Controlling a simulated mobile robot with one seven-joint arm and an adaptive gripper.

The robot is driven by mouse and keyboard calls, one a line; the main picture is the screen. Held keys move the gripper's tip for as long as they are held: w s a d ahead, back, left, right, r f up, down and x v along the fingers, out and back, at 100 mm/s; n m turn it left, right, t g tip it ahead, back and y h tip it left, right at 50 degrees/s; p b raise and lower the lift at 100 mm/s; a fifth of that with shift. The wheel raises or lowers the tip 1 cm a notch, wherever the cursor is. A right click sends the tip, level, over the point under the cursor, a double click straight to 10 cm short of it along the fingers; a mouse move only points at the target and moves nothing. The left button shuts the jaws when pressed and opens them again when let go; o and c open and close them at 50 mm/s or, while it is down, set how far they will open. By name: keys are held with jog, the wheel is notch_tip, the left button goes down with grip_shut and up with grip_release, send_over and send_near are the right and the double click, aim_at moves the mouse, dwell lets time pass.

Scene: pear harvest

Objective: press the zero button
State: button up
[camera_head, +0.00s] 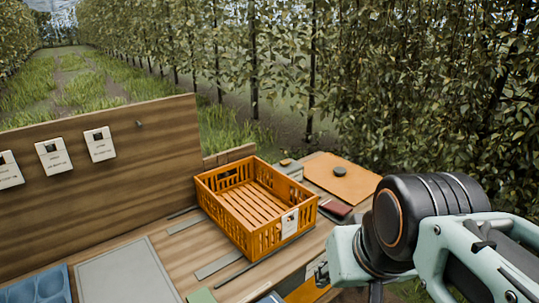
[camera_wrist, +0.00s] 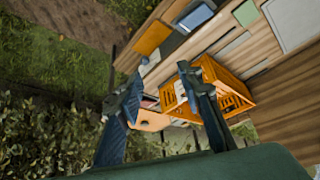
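No button with a readable zero mark shows. A small dark round knob (camera_head: 340,171) sits on a flat orange board (camera_head: 352,184) at the bench's far right in the head view; I cannot tell whether it is the zero button. In the head view my wrist and arm hide most of the gripper.
An orange slatted crate (camera_head: 243,243) stands empty mid-bench. A dark red flat item (camera_head: 335,208) lies between it and the board. A grey mat (camera_head: 125,274) and blue tray (camera_head: 38,289) lie front left. White tags (camera_head: 101,145) hang on the wooden back panel (camera_head: 165,140).

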grip_shut()
dwell(1.2)
